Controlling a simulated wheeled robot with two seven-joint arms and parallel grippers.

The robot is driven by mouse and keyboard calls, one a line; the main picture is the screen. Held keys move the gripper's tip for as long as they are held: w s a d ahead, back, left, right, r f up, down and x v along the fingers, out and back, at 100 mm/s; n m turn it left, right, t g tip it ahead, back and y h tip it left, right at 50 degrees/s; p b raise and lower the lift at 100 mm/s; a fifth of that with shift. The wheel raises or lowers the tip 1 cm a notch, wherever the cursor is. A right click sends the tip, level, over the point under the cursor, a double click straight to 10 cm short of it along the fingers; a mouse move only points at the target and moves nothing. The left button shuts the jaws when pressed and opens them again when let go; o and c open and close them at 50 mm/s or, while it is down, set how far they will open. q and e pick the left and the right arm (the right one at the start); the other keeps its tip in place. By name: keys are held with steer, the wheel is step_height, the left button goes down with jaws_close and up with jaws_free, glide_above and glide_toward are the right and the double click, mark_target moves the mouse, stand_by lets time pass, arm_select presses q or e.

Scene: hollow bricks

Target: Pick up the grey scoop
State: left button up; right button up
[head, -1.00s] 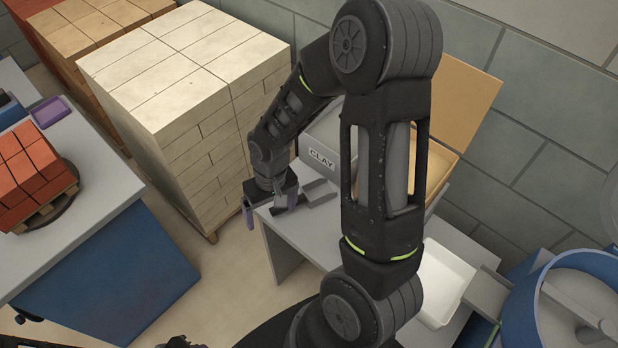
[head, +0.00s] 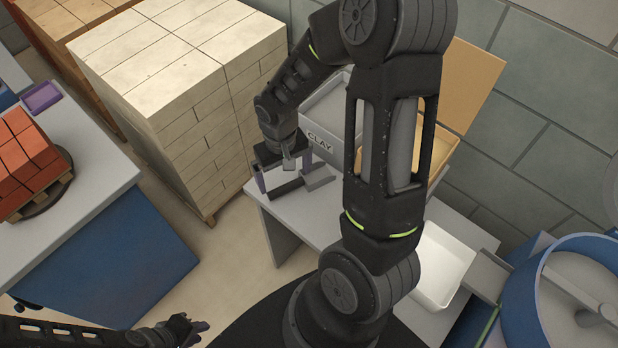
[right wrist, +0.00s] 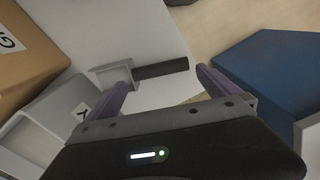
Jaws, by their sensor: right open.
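The grey scoop (right wrist: 116,75) lies on the light grey table, with its dark handle pointing right in the right wrist view. It also shows in the head view (head: 318,179), partly hidden by my right gripper. My right gripper (head: 275,178) is open and empty, its purple fingers above the table by the scoop. In the right wrist view the fingers (right wrist: 160,90) are apart, with the scoop beyond and between them, not gripped. My left gripper (head: 195,328) is low at the bottom left of the head view, away from the table; its jaws are too small to judge.
A grey box marked CLAY (head: 325,128) stands beside the scoop, with a cardboard box (head: 462,85) behind it. A white tray (head: 440,265) is at the table's right. Stacked pale bricks (head: 170,80) stand left; a blue drum (head: 570,300) is at lower right.

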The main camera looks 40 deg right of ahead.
mark_target(286, 186)
steer(key=shift+s+f+p, duration=0.1)
steer(key=shift+f+p, duration=0.3)
steer(key=shift+f, duration=2.2)
steer(key=c, duration=0.9)
